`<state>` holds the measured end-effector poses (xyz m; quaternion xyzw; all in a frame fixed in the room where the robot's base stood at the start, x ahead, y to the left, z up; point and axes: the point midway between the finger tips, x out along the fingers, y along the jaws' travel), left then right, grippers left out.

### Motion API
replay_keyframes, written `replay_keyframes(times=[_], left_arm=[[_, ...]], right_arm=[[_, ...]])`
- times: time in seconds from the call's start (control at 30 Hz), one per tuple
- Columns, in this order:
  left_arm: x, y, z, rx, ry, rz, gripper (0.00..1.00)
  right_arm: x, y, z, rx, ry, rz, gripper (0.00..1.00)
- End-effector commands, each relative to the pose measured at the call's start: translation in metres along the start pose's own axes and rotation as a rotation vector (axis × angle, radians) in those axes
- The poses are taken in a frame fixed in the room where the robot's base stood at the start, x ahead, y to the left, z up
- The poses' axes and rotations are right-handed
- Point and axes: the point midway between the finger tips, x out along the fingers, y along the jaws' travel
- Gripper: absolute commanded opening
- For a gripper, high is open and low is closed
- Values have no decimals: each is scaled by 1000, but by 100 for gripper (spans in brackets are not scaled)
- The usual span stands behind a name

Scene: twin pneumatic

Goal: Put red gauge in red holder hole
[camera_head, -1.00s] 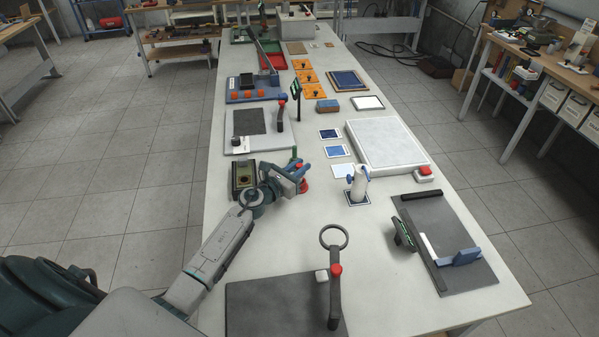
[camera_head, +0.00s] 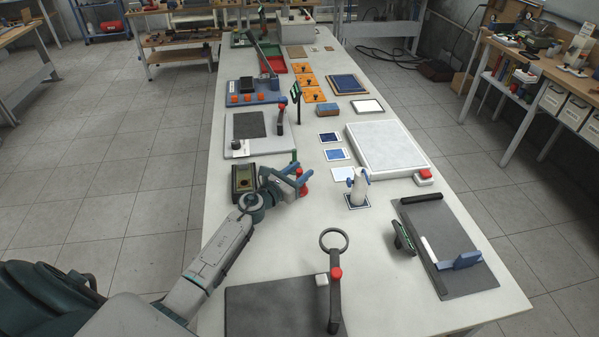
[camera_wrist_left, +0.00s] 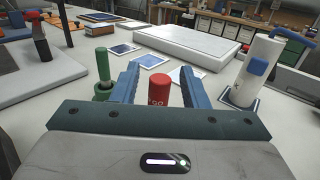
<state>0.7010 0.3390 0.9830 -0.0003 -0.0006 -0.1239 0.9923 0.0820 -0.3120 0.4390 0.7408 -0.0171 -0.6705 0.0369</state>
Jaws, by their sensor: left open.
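The red gauge (camera_wrist_left: 158,90), a short red cylinder marked "GO", stands between the blue fingers of my open left gripper (camera_wrist_left: 158,88) in the left wrist view, with a gap on each side. Its lower part is hidden by the gripper body. In the head view my left gripper (camera_head: 290,181) is low over the table, with red parts (camera_head: 304,190) showing at its fingertips. A green gauge (camera_wrist_left: 103,65) stands upright in a green ring-like holder (camera_wrist_left: 104,91) left of the fingers. I cannot make out the red holder hole clearly. My right gripper is not in view.
A dark box with a yellowish top (camera_head: 245,180) is close to my left wrist. A white cylinder with blue handles (camera_head: 358,187) stands to the right.

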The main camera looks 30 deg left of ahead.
Motion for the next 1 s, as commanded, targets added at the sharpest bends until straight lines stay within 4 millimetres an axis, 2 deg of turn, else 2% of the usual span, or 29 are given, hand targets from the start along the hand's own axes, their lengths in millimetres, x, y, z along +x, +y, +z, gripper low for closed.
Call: replay_keyframes(times=[0.3,0.5,0.7,1.0], left_arm=[[-63,0,-4,5,4,-2,40],[-99,0,-5,3,4,-1,40],[-116,0,-2,2,2,-1,40],[-119,0,-1,0,1,0,40]], right_arm=[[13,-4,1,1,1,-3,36],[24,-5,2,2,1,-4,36],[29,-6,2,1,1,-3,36],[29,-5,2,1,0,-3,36]])
